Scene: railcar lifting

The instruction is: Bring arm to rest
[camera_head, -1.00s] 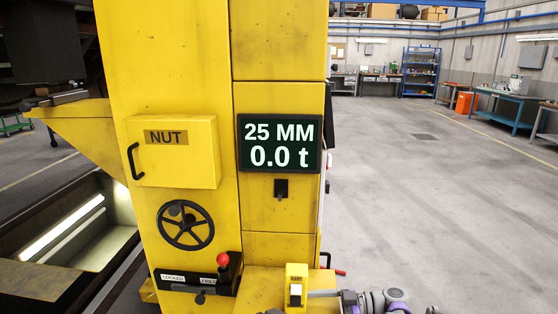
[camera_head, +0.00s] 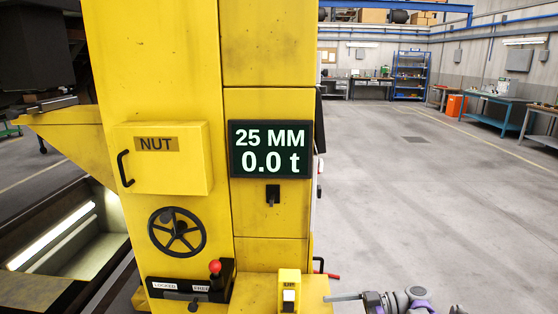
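My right gripper (camera_head: 344,297) shows at the bottom edge, its arm with grey and purple joints (camera_head: 400,301) coming in from the lower right. Its fingers look like one thin grey bar seen side-on, so I cannot tell whether they are apart. The fingertips are just right of the small yellow button box (camera_head: 289,283) with a white button, with a gap between them. No object shows in the fingers. My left gripper is out of view.
The yellow lifting column (camera_head: 155,70) fills the left half. It carries a display (camera_head: 270,149) reading 25 MM and 0.0 t, a NUT door (camera_head: 160,165), a black handwheel (camera_head: 177,232) and a red-knobbed lever (camera_head: 215,267). Open floor (camera_head: 430,200) lies right.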

